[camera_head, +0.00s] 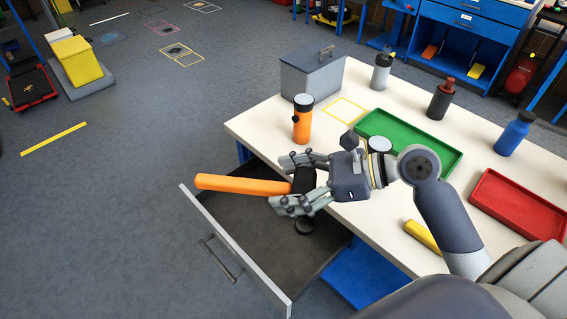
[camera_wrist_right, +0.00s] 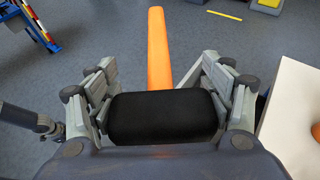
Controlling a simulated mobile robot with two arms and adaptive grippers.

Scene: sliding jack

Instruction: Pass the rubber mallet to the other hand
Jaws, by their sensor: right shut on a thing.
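The rubber mallet has an orange handle (camera_head: 243,185) and a black head (camera_head: 304,180). My right gripper (camera_head: 303,182) is shut on the black head, with its fingers on either side of it. The mallet is held above the open drawer, and its handle points left, out past the drawer. In the right wrist view the black head (camera_wrist_right: 163,117) lies between the fingers and the orange handle (camera_wrist_right: 158,50) points away from the gripper. My left gripper is not seen in the head view.
The open drawer (camera_head: 222,228) sticks out from the white table (camera_head: 385,220). An orange flask (camera_head: 303,122), grey box (camera_head: 312,78), green tray (camera_head: 440,157) and red tray (camera_head: 515,207) stand on the table.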

